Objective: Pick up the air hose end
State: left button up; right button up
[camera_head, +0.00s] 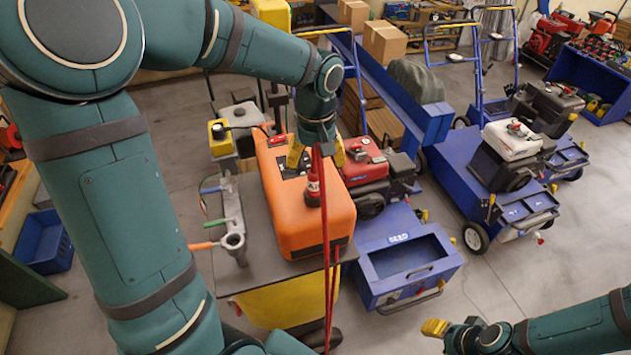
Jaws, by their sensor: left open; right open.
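My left gripper (317,156) is above the hose end, pointing down. Its two yellow fingers are spread apart, one on each side of the fitting's top. I cannot tell whether they touch it. My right gripper (435,327) is open and empty at the lower right, over the floor and well away from the hose.
The orange machine (290,215) sits on a yellow-sided cart below my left gripper. A metal pipe fitting (232,240) stands at its left. Blue carts (405,260) with engines stand to the right. A blue crate (43,242) is on the floor at left. Floor at lower right is clear.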

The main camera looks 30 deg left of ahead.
aim_at(314, 184)
pick_arm(q)
jog(key=f, duration=0.7)
jog(key=shift+s+a+f, duration=0.1)
jog(key=shift+s+f, duration=0.05)
jog(key=shift+s, duration=0.1)
grip_shut()
